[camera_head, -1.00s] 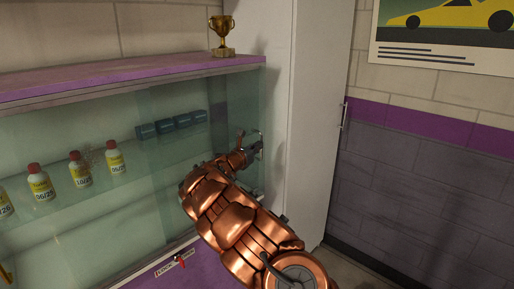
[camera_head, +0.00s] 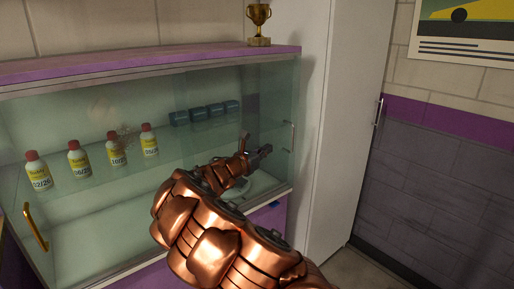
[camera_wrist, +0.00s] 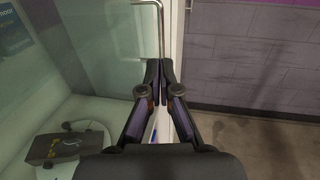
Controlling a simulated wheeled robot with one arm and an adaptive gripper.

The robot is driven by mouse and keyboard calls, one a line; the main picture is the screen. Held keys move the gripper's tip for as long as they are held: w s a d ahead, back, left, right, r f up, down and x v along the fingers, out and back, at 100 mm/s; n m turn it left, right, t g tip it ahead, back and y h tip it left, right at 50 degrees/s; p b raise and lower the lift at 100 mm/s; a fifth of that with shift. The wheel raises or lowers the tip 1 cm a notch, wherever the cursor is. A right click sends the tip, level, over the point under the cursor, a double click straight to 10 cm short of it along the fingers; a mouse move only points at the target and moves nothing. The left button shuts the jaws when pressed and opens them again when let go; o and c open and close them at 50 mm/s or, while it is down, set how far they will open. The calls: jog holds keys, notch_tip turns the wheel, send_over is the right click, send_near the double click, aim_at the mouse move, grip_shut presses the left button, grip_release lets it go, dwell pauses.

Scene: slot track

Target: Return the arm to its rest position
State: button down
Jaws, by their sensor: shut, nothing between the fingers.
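My copper arm reaches up from the bottom of the head view toward the right end of a glass display case. My gripper (camera_head: 266,151) is in front of the case's right glass, near an upright metal handle (camera_head: 291,137). In the wrist view my gripper (camera_wrist: 160,64) has its dark fingers together with nothing between them. The metal handle (camera_wrist: 161,22) stands just beyond the fingertips there; I cannot tell whether they touch it.
The case's purple top (camera_head: 150,64) carries a gold trophy (camera_head: 259,24). Inside are several bottles (camera_head: 79,158) and dark blue boxes (camera_head: 197,115). A round white stand (camera_wrist: 72,150) bears a dark object (camera_wrist: 52,149). A white cabinet (camera_head: 345,120) stands to the right; floor shows beyond it.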

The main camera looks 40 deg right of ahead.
jog(key=shift+s+a, duration=0.1)
jog(key=s+a+r+m+g+y, duration=0.1)
jog(key=s+m+g+y, duration=0.1)
jog(key=s+m, duration=0.45)
jog(key=s+a+r+m+g+y+p, duration=0.1)
jog(key=s+m+g, duration=0.2)
jog(key=s, duration=0.6)
jog(key=s+a+r+m+g+y, duration=0.1)
jog(key=s+r+m+g+y, duration=0.1)
jog(key=s+m, duration=0.4)
jog(key=s+a+f+m+y, duration=0.2)
jog(key=s+a+f+y, duration=0.2)
jog(key=s+a, duration=0.3)
jog(key=s+a+f+m+y+p, duration=0.1)
jog(key=s+a+f+y, duration=0.3)
jog(key=s+a, duration=0.4)
jog(key=s+a+f+m+y, duration=0.2)
jog(key=s+a+f+y, duration=0.2)
jog(key=s+a, duration=0.4)
jog(key=a, duration=0.7)
jog(key=shift+a+f+m+p, duration=0.2)
jog(key=shift+a+m+p, duration=0.1)
jog(key=shift+a+m, duration=0.05)
jog(key=shift+d, duration=0.1)
